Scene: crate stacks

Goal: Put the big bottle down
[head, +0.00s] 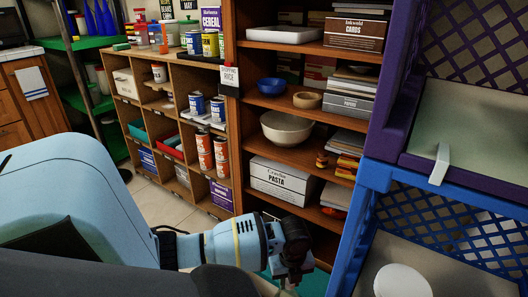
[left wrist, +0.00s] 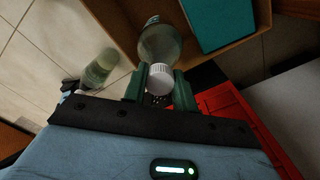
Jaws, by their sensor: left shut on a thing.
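My left gripper (head: 290,281) is low in the middle of the head view, in front of the brown shelf. In the left wrist view, its fingers (left wrist: 158,88) are shut around the neck of a clear bottle with a white ribbed cap (left wrist: 158,74). The bottle's round body (left wrist: 160,42) points away from the wrist; its far end lies over a brown wooden edge. A second, pale green bottle (left wrist: 99,68) stands apart to the left, over the tile floor. The held bottle is mostly hidden in the head view. My right gripper is not in view.
A brown shelf (head: 237,120) holds bowls and boxes. A blue crate (head: 358,215) with a white round thing (head: 403,282) stands at right, below a purple crate (head: 392,110). In the left wrist view, a teal thing (left wrist: 218,22) and a red crate (left wrist: 238,112) are close by.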

